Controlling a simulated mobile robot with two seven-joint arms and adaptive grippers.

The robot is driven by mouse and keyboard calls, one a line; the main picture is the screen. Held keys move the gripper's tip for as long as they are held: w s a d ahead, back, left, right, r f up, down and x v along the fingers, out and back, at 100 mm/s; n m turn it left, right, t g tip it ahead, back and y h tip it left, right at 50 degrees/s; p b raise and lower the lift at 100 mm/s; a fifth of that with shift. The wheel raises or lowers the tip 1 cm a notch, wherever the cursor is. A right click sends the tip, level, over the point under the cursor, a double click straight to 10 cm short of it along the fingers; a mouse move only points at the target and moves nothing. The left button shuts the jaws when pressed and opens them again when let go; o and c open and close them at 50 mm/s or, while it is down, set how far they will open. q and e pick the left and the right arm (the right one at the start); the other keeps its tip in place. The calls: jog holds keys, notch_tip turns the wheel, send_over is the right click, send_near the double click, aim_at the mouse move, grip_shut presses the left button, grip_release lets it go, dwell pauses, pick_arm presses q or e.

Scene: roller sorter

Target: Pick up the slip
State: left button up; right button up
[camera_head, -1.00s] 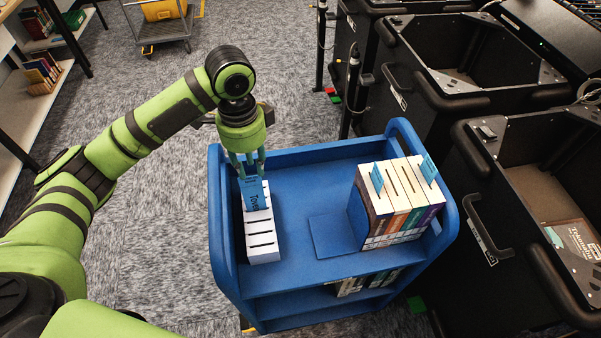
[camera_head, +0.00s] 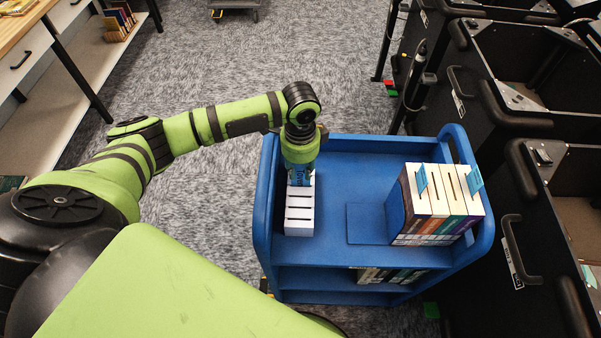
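A blue slip (camera_head: 299,178) with dark lettering stands at the far end of the white slotted holder (camera_head: 299,229) on the left side of the blue cart's top. My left gripper (camera_head: 300,168) points down right at the slip's top edge. Its fingertips are largely hidden by the wrist and blend with the slip, so I cannot tell whether they are closed on it. I cannot tell either whether the slip's lower edge is still in a slot. My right gripper is not in view.
The blue cart (camera_head: 362,262) carries a block of upright books (camera_head: 433,208) with two blue slips (camera_head: 421,178) (camera_head: 474,180) sticking up. Black bins (camera_head: 545,128) stand close on the right. Shelving (camera_head: 60,100) is at the left; carpet lies between.

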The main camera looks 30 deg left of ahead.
pick_arm(q)
jog(key=shift+w+f, duration=0.1)
jog(key=shift+f, duration=0.3)
jog(key=shift+r, duration=0.1)
grip_shut()
jog(key=shift+r, duration=0.1)
